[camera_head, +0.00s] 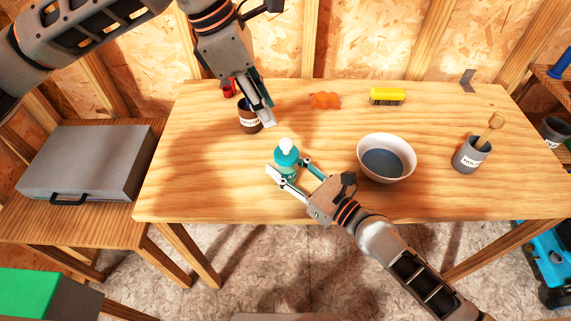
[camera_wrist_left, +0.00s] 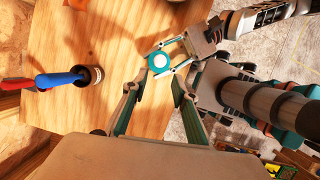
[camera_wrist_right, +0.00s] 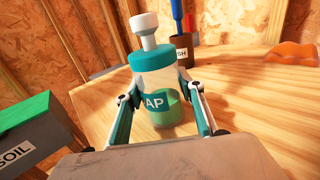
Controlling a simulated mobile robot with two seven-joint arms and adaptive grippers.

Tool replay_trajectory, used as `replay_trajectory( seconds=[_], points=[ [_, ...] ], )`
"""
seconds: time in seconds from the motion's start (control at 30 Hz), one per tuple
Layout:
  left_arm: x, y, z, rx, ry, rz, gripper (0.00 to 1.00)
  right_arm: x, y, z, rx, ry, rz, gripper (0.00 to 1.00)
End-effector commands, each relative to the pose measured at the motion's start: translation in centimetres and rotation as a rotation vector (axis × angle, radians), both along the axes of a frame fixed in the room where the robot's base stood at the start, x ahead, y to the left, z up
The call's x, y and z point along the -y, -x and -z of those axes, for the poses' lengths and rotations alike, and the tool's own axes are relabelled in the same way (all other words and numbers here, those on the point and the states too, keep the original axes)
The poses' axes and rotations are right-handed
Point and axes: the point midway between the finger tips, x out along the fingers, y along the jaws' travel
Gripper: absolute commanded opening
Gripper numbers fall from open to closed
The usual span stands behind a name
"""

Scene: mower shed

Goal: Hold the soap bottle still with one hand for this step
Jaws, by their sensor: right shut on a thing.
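The soap bottle (camera_head: 287,156) stands upright on the wooden table, teal with a white pump top. In the right wrist view the bottle (camera_wrist_right: 158,85) shows green liquid and a label ending in "AP". My right gripper (camera_head: 287,177) is shut on the bottle, with one finger on each side. My left gripper (camera_head: 262,112) is above the table, beyond the bottle and near the brown brush cup (camera_head: 250,122). In the left wrist view its fingers (camera_wrist_left: 150,105) are spread apart with nothing between them. The bottle's white top (camera_wrist_left: 159,61) shows past them.
A white bowl (camera_head: 401,147) stands right of the bottle. A grey cup (camera_head: 468,157) with a wooden-handled tool is further right. An orange cloth-like thing (camera_head: 325,100) and a yellow brush (camera_head: 387,96) lie at the back. A grey case (camera_head: 86,162) lies on the left bench.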

Motion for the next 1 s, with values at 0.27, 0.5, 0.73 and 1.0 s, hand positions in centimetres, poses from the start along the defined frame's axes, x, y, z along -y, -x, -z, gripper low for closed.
replay_trajectory(
  seconds=[0.27,0.5,0.73,1.0],
  points=[
    [-0.5,0.0,0.3,0.0,0.009,-0.006,0.0,0.0,0.0,0.0,0.0,0.0,0.0,0.14],
    [-3.0,0.5,1.7,0.01,0.075,-0.036,0.0,0.0,0.0,0.0,0.0,0.0,0.0,0.14],
    [-2.9,0.7,3.3,0.012,0.098,-0.043,0.0,0.0,0.0,0.0,0.0,0.0,0.0,0.14],
    [-0.9,0.4,7.5,0.009,0.098,-0.043,0.0,0.0,0.0,0.0,0.0,0.0,0.0,0.14]
  ],
)
